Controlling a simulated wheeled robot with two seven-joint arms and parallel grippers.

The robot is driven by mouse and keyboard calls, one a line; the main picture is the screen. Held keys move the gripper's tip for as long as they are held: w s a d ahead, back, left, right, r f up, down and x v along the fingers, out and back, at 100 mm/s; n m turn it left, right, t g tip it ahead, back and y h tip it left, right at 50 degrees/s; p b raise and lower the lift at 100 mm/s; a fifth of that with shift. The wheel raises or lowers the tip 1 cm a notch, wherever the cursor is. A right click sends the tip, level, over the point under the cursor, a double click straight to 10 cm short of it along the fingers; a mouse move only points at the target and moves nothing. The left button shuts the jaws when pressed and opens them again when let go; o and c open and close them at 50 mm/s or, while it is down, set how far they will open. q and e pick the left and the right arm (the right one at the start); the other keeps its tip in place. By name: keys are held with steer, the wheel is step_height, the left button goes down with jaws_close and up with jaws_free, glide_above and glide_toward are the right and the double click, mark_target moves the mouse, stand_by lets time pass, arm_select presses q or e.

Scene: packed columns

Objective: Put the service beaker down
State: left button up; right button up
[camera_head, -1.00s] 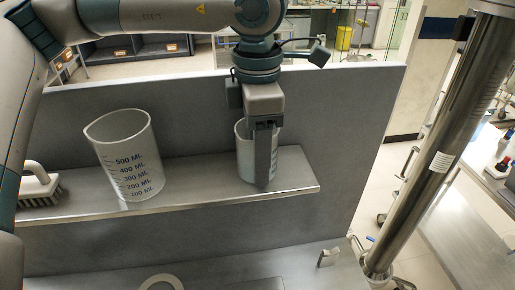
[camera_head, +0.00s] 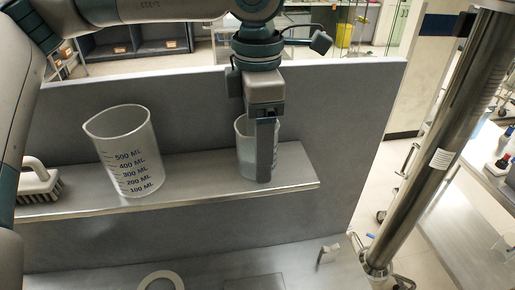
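A small clear beaker (camera_head: 242,153) stands upright at the right part of the grey shelf (camera_head: 205,187). My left gripper (camera_head: 264,180) points down at it, with one finger in front of its side and the fingertip low near the shelf. The other finger is hidden, so I cannot tell whether the gripper is closed on the beaker. Which one is the service beaker is not labelled. My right gripper is not in view.
A brush (camera_head: 38,183) lies at the shelf's left end. A grey panel (camera_head: 340,120) rises behind the shelf. A pale ring (camera_head: 160,281) lies on the lower surface. The shelf between the two beakers is clear.

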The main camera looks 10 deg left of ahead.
arm_select(q)
step_height(320, 180, up, 11)
steer(key=b, duration=0.3)
